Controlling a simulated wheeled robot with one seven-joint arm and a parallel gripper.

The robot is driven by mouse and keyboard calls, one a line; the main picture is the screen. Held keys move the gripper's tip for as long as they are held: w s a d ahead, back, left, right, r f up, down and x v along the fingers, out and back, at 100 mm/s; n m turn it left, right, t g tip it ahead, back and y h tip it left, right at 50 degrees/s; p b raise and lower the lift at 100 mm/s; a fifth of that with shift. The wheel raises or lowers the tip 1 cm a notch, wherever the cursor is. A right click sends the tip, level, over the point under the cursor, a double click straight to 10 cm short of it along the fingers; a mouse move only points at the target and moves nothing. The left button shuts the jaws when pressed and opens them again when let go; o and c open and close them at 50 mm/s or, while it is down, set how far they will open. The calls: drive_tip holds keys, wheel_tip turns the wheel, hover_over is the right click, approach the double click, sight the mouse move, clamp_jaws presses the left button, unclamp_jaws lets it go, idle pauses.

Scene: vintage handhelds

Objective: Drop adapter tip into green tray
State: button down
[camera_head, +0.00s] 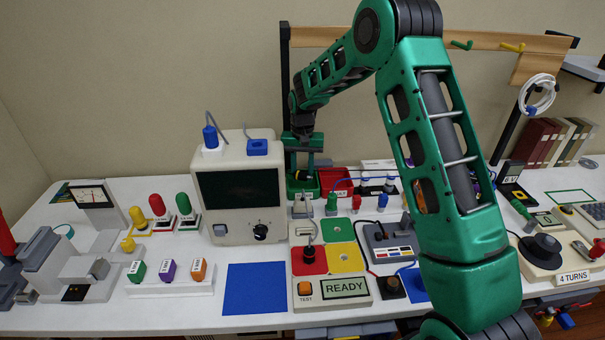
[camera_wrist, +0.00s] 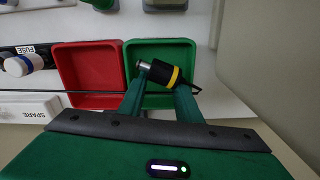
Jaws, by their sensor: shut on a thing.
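The adapter tip (camera_wrist: 162,74) is a black plug with a yellow band and a silver end. My gripper (camera_wrist: 160,80) is shut on it in the wrist view, and the plug lies crosswise between the fingertips. The green tray (camera_wrist: 188,46) is directly beneath the held tip in that view; its inside looks empty where it shows. In the head view, my gripper (camera_head: 302,172) is at the back of the table, right of the grey monitor, over the green tray (camera_head: 292,190). The tip is hardly visible there, and the gap between tip and tray floor is hard to judge.
A red tray (camera_wrist: 90,72) adjoins the green tray on its left in the wrist view. A white fuse piece (camera_wrist: 22,66) and a "SPARE" block (camera_wrist: 25,108) lie beyond it. The monitor (camera_head: 240,190) stands close left of my gripper in the head view.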

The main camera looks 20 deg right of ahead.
drive_tip(key=shift+f, duration=1.4)
drive_tip(key=c, duration=1.2)
unclamp_jaws()
wheel_tip(320, 180, up, 7)
drive_tip(key=shift+r, duration=0.2)
drive_tip(key=s+d+r+m+h, duration=0.1)
drive_tip(key=s+d+r, duration=0.6)
drive_tip(key=s, duration=0.4)
drive_tip(key=s+d+r, duration=0.6)
drive_tip(key=s+d, duration=0.2)
drive_tip(key=s, duration=0.3)
drive_tip(key=s+d+f+m+y, duration=0.1)
drive_tip(key=s+d, duration=0.1)
drive_tip(key=s, duration=2.4)
drive_tip(key=shift+s+d, duration=0.2)
drive_tip(key=shift+d, duration=0.1)
